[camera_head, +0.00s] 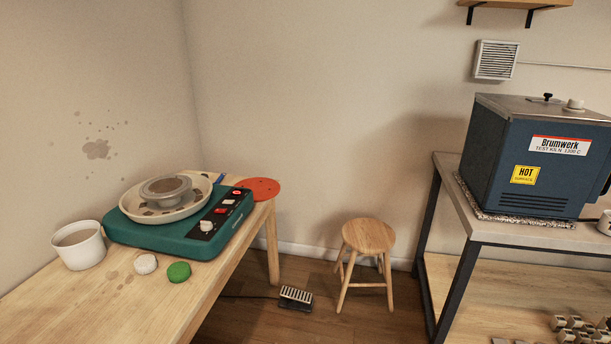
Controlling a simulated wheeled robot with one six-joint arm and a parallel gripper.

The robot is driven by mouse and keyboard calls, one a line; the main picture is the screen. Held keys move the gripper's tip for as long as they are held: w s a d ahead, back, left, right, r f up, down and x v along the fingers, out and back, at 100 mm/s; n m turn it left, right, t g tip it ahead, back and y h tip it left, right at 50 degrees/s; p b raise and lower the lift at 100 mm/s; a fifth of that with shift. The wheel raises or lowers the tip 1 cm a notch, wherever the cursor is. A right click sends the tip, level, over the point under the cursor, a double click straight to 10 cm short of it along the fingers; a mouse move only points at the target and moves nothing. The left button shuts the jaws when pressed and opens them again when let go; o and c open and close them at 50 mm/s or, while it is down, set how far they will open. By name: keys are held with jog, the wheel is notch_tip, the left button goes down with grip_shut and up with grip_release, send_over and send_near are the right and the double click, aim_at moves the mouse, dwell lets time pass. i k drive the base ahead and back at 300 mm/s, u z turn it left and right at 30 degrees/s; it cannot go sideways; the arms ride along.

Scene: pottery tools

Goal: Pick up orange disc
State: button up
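A flat orange disc (262,188) lies on the wooden table (60,305) at its far right corner. It sits just behind and to the right of a green pottery wheel (135,237), and its left side is close to the wheel's housing. I cannot tell whether they touch. The right side of the disc is near the table edge. My gripper is not in view.
A white tub (79,246), a pale round piece (146,264) and a green round piece (179,272) stand near the wheel. A stool (368,238) and a pedal (295,297) are on the floor. A blue kiln (535,155) stands on a bench at right.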

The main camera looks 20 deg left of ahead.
aim_at(262, 188)
jog(key=u, duration=0.2)
jog(key=i, duration=1.55)
jog(key=u, duration=0.9)
jog(key=i, duration=0.45)
jog(key=u, duration=0.2)
